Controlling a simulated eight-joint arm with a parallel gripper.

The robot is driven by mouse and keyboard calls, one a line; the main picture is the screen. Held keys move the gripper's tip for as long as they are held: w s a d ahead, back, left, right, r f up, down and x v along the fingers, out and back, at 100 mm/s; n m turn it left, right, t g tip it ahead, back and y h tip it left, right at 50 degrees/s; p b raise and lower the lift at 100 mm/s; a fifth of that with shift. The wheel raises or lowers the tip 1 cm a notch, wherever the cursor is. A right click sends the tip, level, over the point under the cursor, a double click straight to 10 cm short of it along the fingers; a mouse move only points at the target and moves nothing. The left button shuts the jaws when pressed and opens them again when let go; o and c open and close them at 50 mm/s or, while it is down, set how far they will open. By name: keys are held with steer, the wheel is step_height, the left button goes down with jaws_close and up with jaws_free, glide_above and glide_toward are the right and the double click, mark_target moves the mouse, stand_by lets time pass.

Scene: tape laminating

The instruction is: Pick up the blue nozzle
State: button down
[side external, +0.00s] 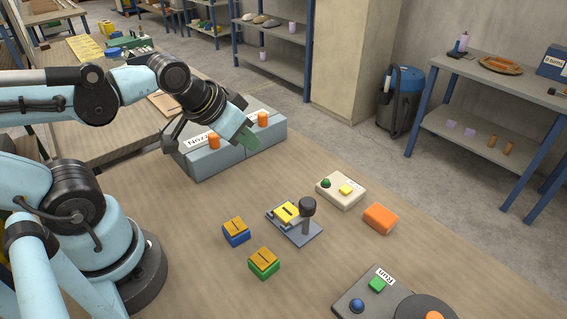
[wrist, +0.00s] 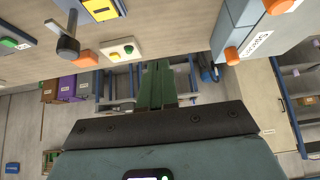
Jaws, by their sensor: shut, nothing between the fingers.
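The only blue piece like a nozzle is a small blue block (side external: 236,238) with an ochre slotted top, standing on the table left of the middle in the side external view. A similar green block (side external: 264,268) with an ochre top stands just in front of it. I cannot make out the blue block in the wrist view. My gripper (side external: 247,136) is up behind the blue block, over the front of a grey box, well apart from the blocks. Its green fingers (wrist: 157,86) are shut together and empty in the wrist view.
A fixture (side external: 308,240) with a yellow slotted piece and a black knob (side external: 307,204) stands right of the blue block. A white button box (side external: 328,195) and orange block (side external: 380,218) lie farther right. A grey box (side external: 208,162) with orange knobs stands behind. Bare table lies left of the blocks.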

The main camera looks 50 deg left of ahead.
steer(key=shift+c, duration=2.4)
jaws_free()
steer(key=m+g, duration=0.7)
steer(key=m, duration=1.2)
glide_toward(235, 225)
steer(key=shift+w+f, duration=0.1)
steer(key=shift+f, duration=4.95)
